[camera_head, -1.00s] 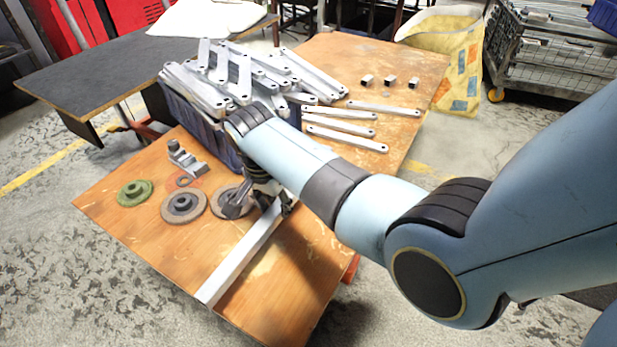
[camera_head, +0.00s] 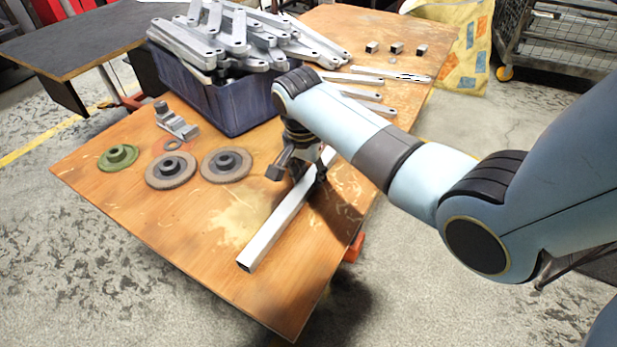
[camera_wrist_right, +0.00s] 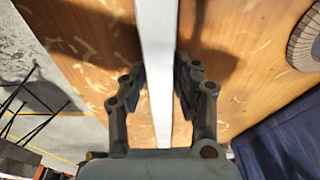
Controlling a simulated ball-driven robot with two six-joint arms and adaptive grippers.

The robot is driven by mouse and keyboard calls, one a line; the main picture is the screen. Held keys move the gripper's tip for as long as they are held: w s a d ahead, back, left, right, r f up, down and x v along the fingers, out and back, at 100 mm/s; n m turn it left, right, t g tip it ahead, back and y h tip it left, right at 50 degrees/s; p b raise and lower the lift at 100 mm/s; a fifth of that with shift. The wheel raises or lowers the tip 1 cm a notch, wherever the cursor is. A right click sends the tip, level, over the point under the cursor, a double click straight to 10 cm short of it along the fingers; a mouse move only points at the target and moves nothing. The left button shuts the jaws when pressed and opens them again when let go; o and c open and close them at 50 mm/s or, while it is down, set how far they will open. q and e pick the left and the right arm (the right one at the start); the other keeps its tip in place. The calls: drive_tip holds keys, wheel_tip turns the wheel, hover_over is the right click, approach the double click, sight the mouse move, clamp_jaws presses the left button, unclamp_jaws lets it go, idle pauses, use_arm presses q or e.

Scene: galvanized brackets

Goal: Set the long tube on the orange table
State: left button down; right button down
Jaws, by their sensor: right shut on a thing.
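The long tube (camera_head: 275,225) is a pale square metal bar with an open near end. It lies along or just above the orange table (camera_head: 235,285); I cannot tell whether it touches. My right gripper (camera_head: 308,178) is shut on the tube near its far part, coming down from above. In the right wrist view the tube (camera_wrist_right: 158,75) runs between the two fingers (camera_wrist_right: 160,85), with table wood on both sides. The tube's far end is partly hidden by my arm in the head view. My left gripper is not in view.
A blue crate (camera_head: 215,105) heaped with galvanized brackets stands behind the gripper. Two grey-brown discs (camera_head: 226,164), a green disc (camera_head: 118,157) and a metal bracket (camera_head: 176,122) lie on the left. Several loose bars (camera_head: 365,93) lie behind my arm. The table's front part is clear.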

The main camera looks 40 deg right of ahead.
sight(309, 177)
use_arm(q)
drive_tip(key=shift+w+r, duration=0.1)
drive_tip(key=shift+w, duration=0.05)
use_arm(e)
drive_tip(key=shift+r, duration=0.1)
drive_tip(key=c, duration=1)
unclamp_jaws()
drive_tip(key=shift+f, duration=0.2)
drive_tip(key=shift+r, duration=0.2)
drive_tip(key=r, duration=0.1)
drive_tip(key=r+p, duration=0.1)
drive_tip(key=r, duration=0.1)
drive_tip(key=shift+a+p, duration=0.25)
drive_tip(key=shift+p, duration=0.15)
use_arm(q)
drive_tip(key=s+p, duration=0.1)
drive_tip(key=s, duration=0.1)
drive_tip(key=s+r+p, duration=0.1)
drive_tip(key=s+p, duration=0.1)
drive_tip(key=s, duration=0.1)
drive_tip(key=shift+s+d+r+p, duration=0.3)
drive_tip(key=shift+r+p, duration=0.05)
use_arm(e)
wheel_tip(309, 177, up, 9)
drive_tip(key=a, duration=0.1)
drive_tip(key=shift+s+f, duration=0.15)
drive_tip(key=shift+s, duration=0.25)
drive_tip(key=shift+a, duration=0.1)
